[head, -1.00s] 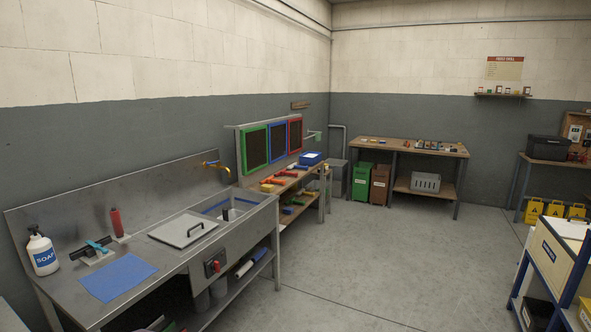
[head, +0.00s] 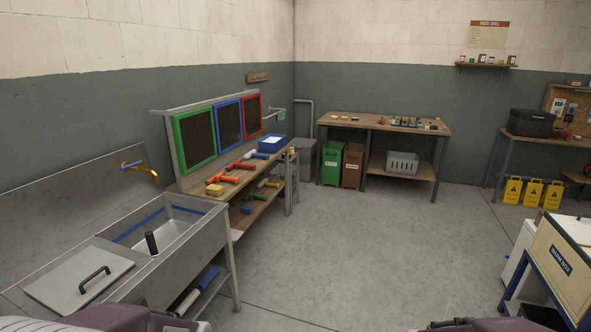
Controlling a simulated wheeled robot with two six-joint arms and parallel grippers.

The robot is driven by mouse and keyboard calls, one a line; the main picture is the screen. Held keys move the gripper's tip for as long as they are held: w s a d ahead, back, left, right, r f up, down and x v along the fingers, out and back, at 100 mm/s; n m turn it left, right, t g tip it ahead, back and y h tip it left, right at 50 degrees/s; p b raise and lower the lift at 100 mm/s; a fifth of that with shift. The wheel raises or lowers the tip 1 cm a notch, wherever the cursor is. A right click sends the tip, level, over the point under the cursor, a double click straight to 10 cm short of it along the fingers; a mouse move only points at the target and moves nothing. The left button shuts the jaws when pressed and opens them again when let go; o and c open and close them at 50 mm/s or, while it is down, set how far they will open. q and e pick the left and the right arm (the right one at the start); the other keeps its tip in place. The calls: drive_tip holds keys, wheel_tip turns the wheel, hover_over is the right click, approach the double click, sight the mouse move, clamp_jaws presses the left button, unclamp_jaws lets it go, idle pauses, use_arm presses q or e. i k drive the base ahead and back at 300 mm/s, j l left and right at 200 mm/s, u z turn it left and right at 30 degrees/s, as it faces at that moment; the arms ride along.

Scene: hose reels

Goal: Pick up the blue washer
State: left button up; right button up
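I cannot make out a blue washer in the head view. Many small items (head: 410,123) lie on top of the far workbench (head: 345,119), too small to tell apart; a small blue one (head: 433,127) is near its right end. Orange, red and yellow hose tools (head: 229,180) lie on the bench below the framed panels, with a blue tray (head: 271,144) at its far end. Neither gripper is in view.
A steel sink (head: 165,238) with a lid (head: 80,277) stands at the left. Green (head: 331,163) and brown (head: 353,166) bins stand by the far bench. A blue-framed cart (head: 562,262) is at the right. The middle floor (head: 385,220) is clear.

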sight(252, 153)
drive_tip(key=i, duration=3.6)
drive_tip(key=i+u, duration=0.1)
drive_tip(key=i, duration=0.45)
drive_tip(key=i+l+u, duration=0.15)
drive_tip(key=i, duration=0.4)
drive_tip(key=i+l+u, duration=0.1)
drive_tip(key=i, duration=0.45)
drive_tip(key=i+l+u, duration=0.2)
drive_tip(key=i+u, duration=0.15)
drive_tip(key=i+l+u, duration=0.7)
